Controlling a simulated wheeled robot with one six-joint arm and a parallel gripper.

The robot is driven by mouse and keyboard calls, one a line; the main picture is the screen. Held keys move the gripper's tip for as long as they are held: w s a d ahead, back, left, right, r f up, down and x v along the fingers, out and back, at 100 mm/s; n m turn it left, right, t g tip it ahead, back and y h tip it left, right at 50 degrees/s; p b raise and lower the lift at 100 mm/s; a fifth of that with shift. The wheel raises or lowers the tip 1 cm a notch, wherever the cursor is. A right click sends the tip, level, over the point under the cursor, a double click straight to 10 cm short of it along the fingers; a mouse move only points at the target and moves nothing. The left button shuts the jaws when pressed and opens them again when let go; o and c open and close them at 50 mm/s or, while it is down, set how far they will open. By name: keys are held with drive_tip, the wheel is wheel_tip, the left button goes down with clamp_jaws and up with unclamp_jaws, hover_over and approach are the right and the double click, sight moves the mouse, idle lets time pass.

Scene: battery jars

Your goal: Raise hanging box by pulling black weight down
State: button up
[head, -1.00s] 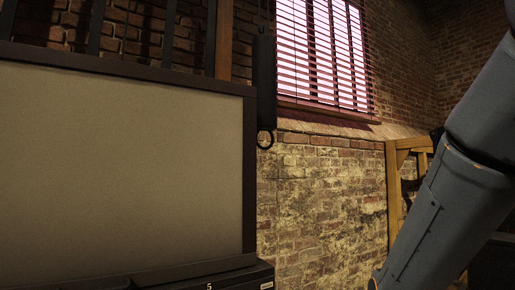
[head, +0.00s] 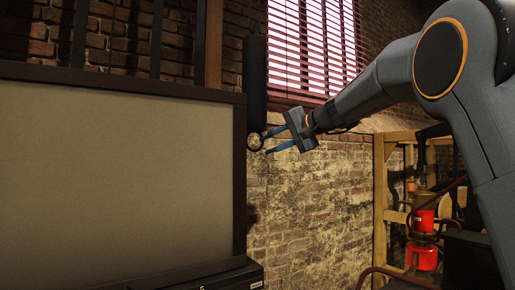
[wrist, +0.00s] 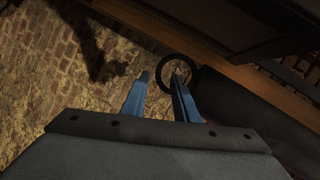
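The black weight (head: 255,80) is a long dark cylinder hanging upright right of the framed panel. A ring (head: 248,143) is at its lower end. My gripper (head: 266,144) is open, its blue fingers pointing left at the ring. In the wrist view the ring (wrist: 177,54) lies at the fingertips; the right finger overlaps it and the left finger is beside it. I cannot tell whether a finger passes through the ring. The weight (wrist: 232,108) fills the right of that view. I cannot make out a separate hanging box.
A large beige panel (head: 110,180) in a dark frame fills the left. A dark ledge (head: 215,278) runs below it. A brick wall (head: 310,200) and a window with blinds (head: 312,45) are behind. A wooden frame (head: 379,190) with red equipment (head: 422,255) stands at right.

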sight(258, 149)
drive_tip(key=p+x, duration=0.2)
drive_tip(key=x, duration=0.4)
drive_tip(key=shift+a+f, duration=0.1)
clamp_jaws()
